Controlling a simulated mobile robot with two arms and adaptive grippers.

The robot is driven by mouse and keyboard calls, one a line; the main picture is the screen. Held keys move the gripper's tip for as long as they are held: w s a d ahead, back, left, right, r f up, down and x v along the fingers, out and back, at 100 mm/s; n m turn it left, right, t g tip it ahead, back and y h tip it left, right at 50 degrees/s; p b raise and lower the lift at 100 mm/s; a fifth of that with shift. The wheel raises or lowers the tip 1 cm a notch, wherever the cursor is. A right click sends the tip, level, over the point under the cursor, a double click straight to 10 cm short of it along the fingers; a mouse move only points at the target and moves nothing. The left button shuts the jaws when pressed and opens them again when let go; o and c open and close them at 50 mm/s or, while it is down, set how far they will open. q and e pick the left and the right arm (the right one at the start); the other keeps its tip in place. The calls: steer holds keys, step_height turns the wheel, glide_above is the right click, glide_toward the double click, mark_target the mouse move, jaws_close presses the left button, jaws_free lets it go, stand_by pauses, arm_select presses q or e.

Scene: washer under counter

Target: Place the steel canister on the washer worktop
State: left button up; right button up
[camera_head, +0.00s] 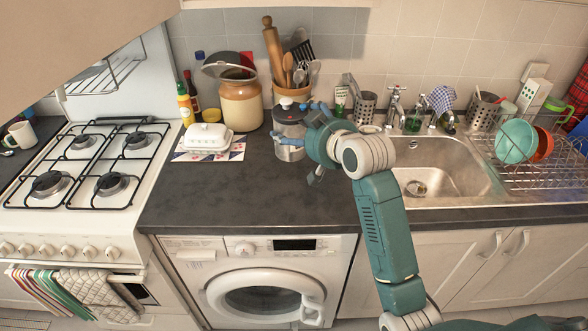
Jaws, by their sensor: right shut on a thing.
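The steel canister (289,128) is upright over the back middle of the dark worktop (240,195), above the washer (262,285). It has a dark lid with a pale knob and a shiny lower part. My right gripper (304,143) comes in from the right and is shut on the canister's right side. The gripper and wrist hide part of that side. I cannot tell whether the canister's base touches the worktop or hangs just above it. My left gripper is out of view.
A white butter dish (208,137) on a patterned mat and a stoneware jar (240,101) stand left of the canister. A utensil pot (291,92) is behind it. The sink (440,168) lies right, the gas hob (88,165) left. The worktop's front middle is clear.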

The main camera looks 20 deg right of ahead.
mark_target(300, 156)
step_height(300, 156, down, 9)
steer(key=shift+d+r+p, duration=0.1)
steer(key=shift+r+p, duration=0.1)
steer(key=shift+p, duration=0.3)
step_height(300, 156, down, 5)
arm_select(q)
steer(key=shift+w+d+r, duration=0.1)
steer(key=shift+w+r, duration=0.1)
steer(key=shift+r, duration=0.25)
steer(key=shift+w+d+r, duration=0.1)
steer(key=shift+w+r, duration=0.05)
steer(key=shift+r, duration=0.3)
arm_select(e)
steer(key=shift+f, duration=0.15)
steer(key=shift+f, duration=0.15)
steer(key=o, duration=1.8)
steer(key=shift+f, duration=0.2)
steer(key=shift+c, duration=0.2)
steer(key=shift+o, duration=0.4)
steer(key=shift+s, duration=0.1)
steer(key=shift+r, duration=0.15)
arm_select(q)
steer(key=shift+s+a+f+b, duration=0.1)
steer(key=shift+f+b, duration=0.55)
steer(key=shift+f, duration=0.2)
arm_select(e)
steer(key=v, duration=1.2)
